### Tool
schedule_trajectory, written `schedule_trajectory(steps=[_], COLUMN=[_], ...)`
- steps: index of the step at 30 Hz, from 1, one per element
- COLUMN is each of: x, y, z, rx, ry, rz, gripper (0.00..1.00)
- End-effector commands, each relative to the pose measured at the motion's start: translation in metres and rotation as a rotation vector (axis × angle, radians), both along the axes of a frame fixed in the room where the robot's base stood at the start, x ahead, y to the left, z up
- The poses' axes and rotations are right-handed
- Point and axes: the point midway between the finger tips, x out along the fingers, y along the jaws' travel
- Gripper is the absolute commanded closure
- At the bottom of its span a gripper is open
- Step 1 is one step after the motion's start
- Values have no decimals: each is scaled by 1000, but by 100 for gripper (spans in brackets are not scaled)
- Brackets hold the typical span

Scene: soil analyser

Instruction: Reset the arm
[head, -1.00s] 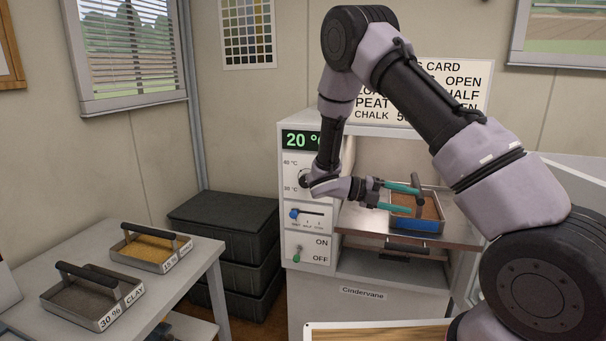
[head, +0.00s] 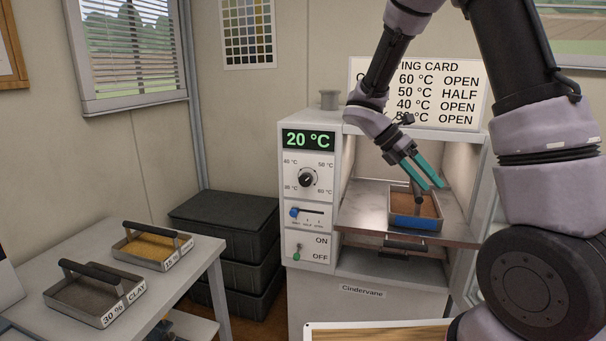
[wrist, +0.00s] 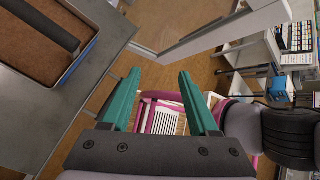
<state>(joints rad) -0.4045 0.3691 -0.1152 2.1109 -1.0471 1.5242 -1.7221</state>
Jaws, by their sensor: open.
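My gripper (head: 428,173) has teal fingers and is open and empty. In the head view it hangs in front of the oven opening, above and in front of the blue-fronted tray. That tray (head: 415,222) holds brown soil, has a dark bar handle, and rests on the pulled-out metal shelf (head: 360,222). In the wrist view the fingers (wrist: 160,90) are spread over the floor, and the tray (wrist: 70,75) lies at the upper left, apart from them. The analyser (head: 310,222) shows 20 °C in green, with a dial, a slider and an ON/OFF switch.
The drying card (head: 440,85) stands on the analyser top, partly behind my arm. A left table (head: 190,255) holds two trays, 30 % clay (head: 85,290) and a yellow one (head: 150,248). Black crates (head: 235,225) stack beside the analyser. A wooden-topped surface (head: 380,331) lies in front.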

Motion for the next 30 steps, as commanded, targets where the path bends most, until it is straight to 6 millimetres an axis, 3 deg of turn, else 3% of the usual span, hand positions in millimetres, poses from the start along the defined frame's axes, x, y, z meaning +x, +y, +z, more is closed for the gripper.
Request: schedule_trajectory(steps=[1, 6, 15, 24, 30], x=[-10, -40, -85, -122, -133], y=[-1, 4, 24, 43, 49], z=[14, 48, 107, 161, 178], rx=[47, 191, 453, 732, 833], ry=[-102, -425, -888, -1123, -1139], rz=[-96, -469, -1206, -1950, -2208], gripper=[39, 39, 39, 39, 39])
